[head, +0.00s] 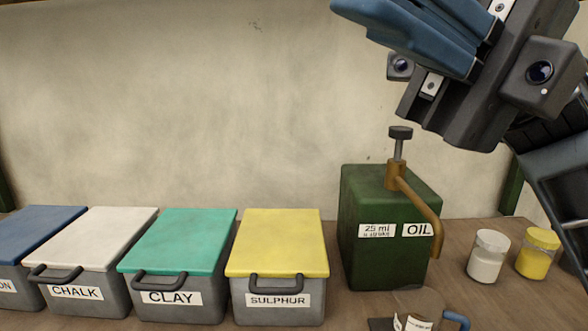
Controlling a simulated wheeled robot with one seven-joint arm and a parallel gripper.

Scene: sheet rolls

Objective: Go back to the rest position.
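My gripper (350,10) is at the top right of the head view, raised above the bench and in front of the wall. Its blue fingers point to the upper left and are partly cut off by the top edge. From this angle I cannot tell whether they are open or shut. I see nothing held between them. The gripper is above the green oil can (363,265) and apart from its pump knob (400,133).
Lidded bins line the bench (470,298): blue (38,235), white CHALK (95,238), teal CLAY (180,240), yellow SULPHUR (277,242). A white jar (486,262) and a yellow jar (536,258) stand right. A blue-handled container (418,303) is cut off below the can.

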